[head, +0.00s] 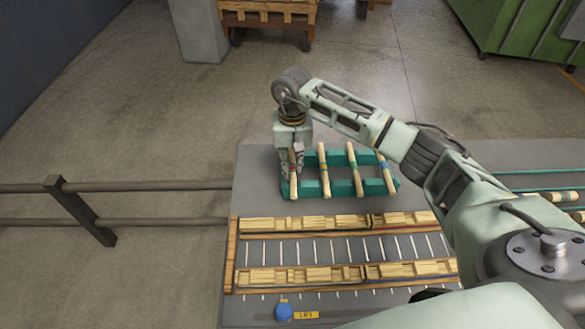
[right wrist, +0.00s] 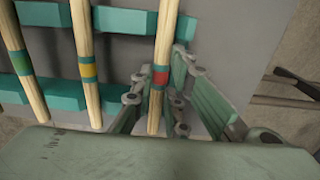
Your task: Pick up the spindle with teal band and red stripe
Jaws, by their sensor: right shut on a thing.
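The spindle with a red stripe (right wrist: 165,35) is a pale wooden rod at the right end of the row in the right wrist view. A narrow teal band seems to sit by its red stripe. My right gripper (right wrist: 157,98) has its fingers on both sides of this rod, near the stripe, and is shut on it. The rod still lies across the rails of the teal rack (right wrist: 120,20), as far as I can tell. In the head view my right gripper (head: 292,170) points down at the rack's left end and partly hides the rod. My left gripper is not in view.
Other spindles lie parallel in the rack: one with a yellow band (right wrist: 87,70) close beside, one with a green band (right wrist: 15,60) beyond. Wooden slotted strips (head: 300,275) and a blue button (head: 283,312) are nearer on the grey table (head: 255,160). A rail stands at the left.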

